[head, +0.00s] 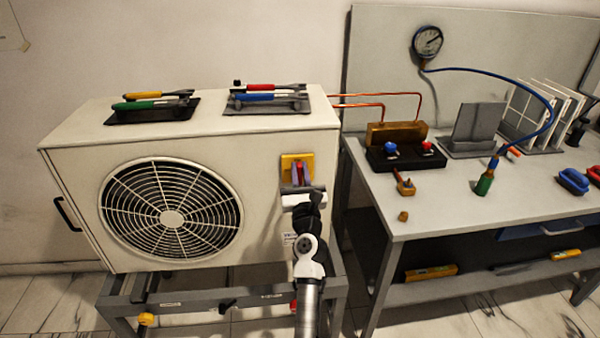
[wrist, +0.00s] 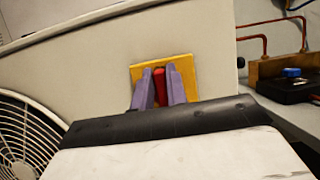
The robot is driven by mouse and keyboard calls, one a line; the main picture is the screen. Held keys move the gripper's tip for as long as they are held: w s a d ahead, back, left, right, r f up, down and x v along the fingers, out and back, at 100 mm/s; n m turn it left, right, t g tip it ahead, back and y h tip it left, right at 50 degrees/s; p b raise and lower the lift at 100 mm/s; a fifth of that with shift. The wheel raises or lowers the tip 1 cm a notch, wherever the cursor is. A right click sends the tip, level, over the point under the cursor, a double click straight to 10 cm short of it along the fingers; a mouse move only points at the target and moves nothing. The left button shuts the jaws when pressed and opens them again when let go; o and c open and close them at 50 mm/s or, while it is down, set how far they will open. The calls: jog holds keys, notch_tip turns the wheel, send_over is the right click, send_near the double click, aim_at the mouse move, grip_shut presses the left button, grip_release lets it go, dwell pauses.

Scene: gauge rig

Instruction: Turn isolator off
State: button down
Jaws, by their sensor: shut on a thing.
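The isolator is a yellow plate (head: 288,164) with a red handle on the front of the cream outdoor unit (head: 75,170), right of its fan grille. In the wrist view the yellow plate (wrist: 188,67) shows behind my fingers, and the red handle (wrist: 160,84) stands upright between them. My gripper (head: 301,176) reaches the isolator from below and in front. It also shows in the wrist view (wrist: 160,88), with its two purple fingers shut on the red handle, one on each side. The handle's lower end is hidden by my gripper body.
Pliers and screwdriver-like tools lie on dark and grey mats (head: 265,105) on top of the unit. Copper pipes (head: 385,95) run right to a valve block (head: 397,133) on the grey bench (head: 440,210). A gauge (head: 427,41) with a blue hose hangs behind.

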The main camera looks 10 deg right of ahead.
jog(key=shift+f+n+b, duration=0.1)
jog(key=shift+n+b, duration=0.25)
jog(key=shift+n, duration=0.05)
jog(key=n+y+b, duration=0.1)
jog(key=n+y, duration=0.1)
jog(key=n, duration=0.2)
jog(key=a+n+g+y+b, duration=0.1)
jog(key=n+y+b, duration=0.1)
jog(key=n, duration=0.2)
jog(key=n+g+y+b, duration=0.1)
jog(key=n, duration=0.2)
jog(key=shift+a+f+n+y, duration=0.2)
jog(key=shift+f+n+y, duration=0.05)
jog(key=shift+n+y, duration=0.15)
jog(key=n, duration=0.2)
jog(key=n+g, duration=0.1)
jog(key=n, duration=0.1)
jog(key=n+g+y, duration=0.1)
jog(key=n, duration=0.1)
jog(key=shift+a+f, duration=0.25)
jog(key=shift+f, duration=0.05)
jog(key=shift+f+n+g, duration=0.2)
jog(key=shift+n+g, duration=0.25)
jog(key=shift+n, duration=0.45)
jog(key=shift+f+n+g, duration=0.2)
jog(key=shift+n+g, duration=0.25)
jog(key=shift+n, duration=0.45)
jog(key=c, duration=1.4)
grip_release()
